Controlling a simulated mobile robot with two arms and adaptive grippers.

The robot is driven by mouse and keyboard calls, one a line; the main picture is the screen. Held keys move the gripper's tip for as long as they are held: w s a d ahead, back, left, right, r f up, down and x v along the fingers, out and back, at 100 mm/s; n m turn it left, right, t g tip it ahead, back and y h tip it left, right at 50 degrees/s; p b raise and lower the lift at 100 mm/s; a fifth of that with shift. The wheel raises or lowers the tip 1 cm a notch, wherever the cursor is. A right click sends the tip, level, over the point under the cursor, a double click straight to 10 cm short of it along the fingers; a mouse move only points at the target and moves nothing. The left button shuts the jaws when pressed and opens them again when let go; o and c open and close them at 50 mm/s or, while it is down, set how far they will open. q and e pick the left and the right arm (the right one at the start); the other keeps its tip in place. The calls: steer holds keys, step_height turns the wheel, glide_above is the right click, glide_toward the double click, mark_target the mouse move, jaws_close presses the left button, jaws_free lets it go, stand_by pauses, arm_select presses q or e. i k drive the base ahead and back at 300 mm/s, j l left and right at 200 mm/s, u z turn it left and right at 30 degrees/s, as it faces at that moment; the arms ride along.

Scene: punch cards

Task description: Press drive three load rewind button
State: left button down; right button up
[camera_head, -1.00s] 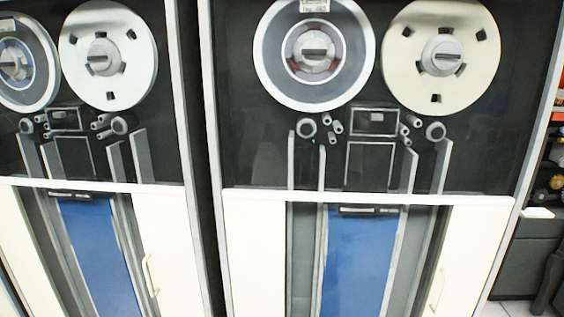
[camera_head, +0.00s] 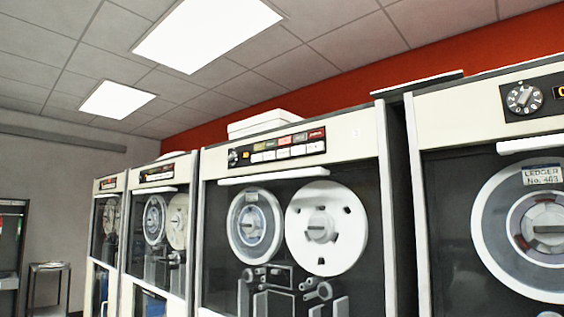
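A row of cream tape drives with dark glass fronts fills the lower part of the head view. The nearest whole drive (camera_head: 372,141) is right of the middle. Its control panel (camera_head: 287,148) sits above the reels, with a row of coloured lamps over a row of white buttons, a dial and a small orange indicator. The button labels and drive number are too small to read. The drive at the right edge (camera_head: 436,112) shows a dial (camera_head: 524,98) and part of an orange indicator; the rest of its panel is cut off. Neither gripper is in view.
Smaller drives (camera_head: 164,173) continue the row to the left. A white box (camera_head: 268,122) lies on top of the nearest whole drive. A low metal stand (camera_head: 49,283) and a dark rack (camera_head: 10,240) stand at the far left. The floor is barely visible.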

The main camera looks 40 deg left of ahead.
mark_target(259, 157)
steer(key=u, duration=1.3)
